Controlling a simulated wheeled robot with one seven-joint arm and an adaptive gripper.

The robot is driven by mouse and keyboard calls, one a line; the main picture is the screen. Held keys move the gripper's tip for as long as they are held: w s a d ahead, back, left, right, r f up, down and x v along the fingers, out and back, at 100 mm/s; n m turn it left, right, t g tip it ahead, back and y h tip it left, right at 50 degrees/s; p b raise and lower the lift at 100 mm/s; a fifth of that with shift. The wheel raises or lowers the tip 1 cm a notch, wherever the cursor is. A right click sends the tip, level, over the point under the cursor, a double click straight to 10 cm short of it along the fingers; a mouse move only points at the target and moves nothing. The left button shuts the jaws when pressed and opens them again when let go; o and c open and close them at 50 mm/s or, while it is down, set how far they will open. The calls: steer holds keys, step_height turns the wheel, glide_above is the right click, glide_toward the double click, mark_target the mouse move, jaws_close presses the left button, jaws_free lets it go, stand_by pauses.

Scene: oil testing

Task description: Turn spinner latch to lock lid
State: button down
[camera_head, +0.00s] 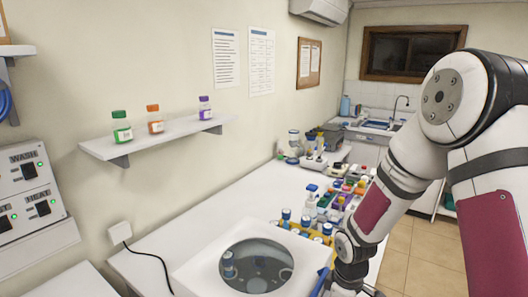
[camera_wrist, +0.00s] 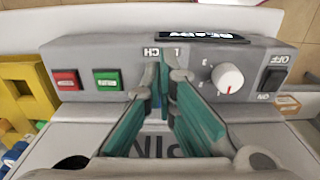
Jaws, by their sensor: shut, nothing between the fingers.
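The spinner (camera_head: 200,270) is a white box with a round, see-through lid (camera_head: 283,262) on top. The lid looks closed, and a blue-capped vial shows under it. In the wrist view the spinner's grey front panel (camera_wrist: 85,53) fills the upper part. My gripper (camera_wrist: 163,62) has its teal fingers brought together at the tips, right over the panel's partly covered latch label. In the head view my arm reaches down at the spinner's right, and the fingertips cannot be made out.
The panel also has a red button (camera_wrist: 66,80), a green button (camera_wrist: 107,81), a white knob (camera_wrist: 228,78), a black switch (camera_wrist: 272,83) and a display (camera_wrist: 200,36). A yellow rack (camera_wrist: 30,88) stands close on the left. Bottles and racks crowd the bench behind the spinner.

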steer(key=shift+w+a, duration=0.15)
steer(key=shift+a, duration=0.1)
stand_by(0.4)
steer(key=shift+a+p, duration=0.25)
steer(key=shift+p, duration=0.35)
stand_by(0.7)
steer(key=shift+s+d, duration=0.1)
steer(key=shift+s, duration=0.15)
steer(key=shift+s+d, duration=0.1)
steer(key=shift+d, duration=0.15)
step_height(320, 180, up, 6)
steer(key=p, duration=0.2)
steer(key=shift+d, duration=0.15)
